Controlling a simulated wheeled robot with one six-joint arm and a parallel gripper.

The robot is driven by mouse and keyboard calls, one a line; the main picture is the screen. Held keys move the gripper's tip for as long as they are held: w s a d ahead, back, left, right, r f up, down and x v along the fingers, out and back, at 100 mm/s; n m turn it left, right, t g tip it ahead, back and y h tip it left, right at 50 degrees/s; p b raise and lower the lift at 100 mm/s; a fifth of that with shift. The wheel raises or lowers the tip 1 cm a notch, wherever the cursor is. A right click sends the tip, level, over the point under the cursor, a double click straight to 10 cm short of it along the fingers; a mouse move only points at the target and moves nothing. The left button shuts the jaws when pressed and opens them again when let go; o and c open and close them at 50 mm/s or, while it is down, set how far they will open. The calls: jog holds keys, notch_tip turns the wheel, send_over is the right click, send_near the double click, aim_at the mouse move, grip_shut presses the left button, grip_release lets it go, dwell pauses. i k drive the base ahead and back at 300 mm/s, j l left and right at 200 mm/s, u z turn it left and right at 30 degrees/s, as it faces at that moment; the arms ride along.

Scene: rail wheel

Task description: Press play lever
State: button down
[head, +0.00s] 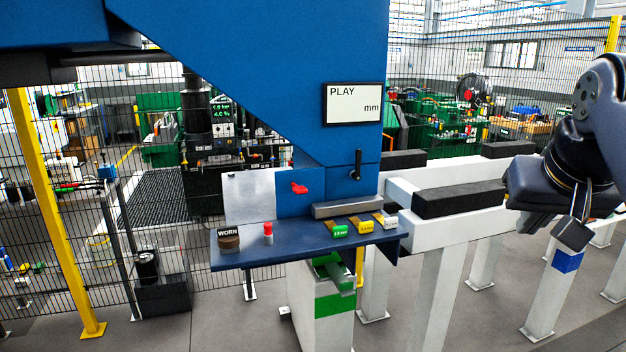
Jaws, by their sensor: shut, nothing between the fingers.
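A blue machine panel (300,80) fills the upper middle of the head view and carries a display (353,104) reading "PLAY" and "mm", with no number on it. Below the display a small black lever (357,164) stands upright on the blue column. A red handle (299,188) sticks out of the blue face lower left of it. No label shows which one is the play lever. My gripper (572,236) is at the far right, pointing down, shut and empty. It is well to the right of both and touches neither.
A blue shelf (290,252) below holds a brown piece by a "WORN" sign (228,238), a red-topped piece (268,232) and green, yellow and white tagged blocks (363,226). White beams with black pads (460,198) lie between my gripper and the column. Wire fencing stands behind.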

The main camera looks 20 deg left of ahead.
aim_at(299, 190)
jog(key=i+j+u, duration=0.2)
jog(key=i+u, duration=0.55)
jog(key=i, duration=0.2)
jog(key=i+u, duration=0.35)
jog(key=i, duration=0.15)
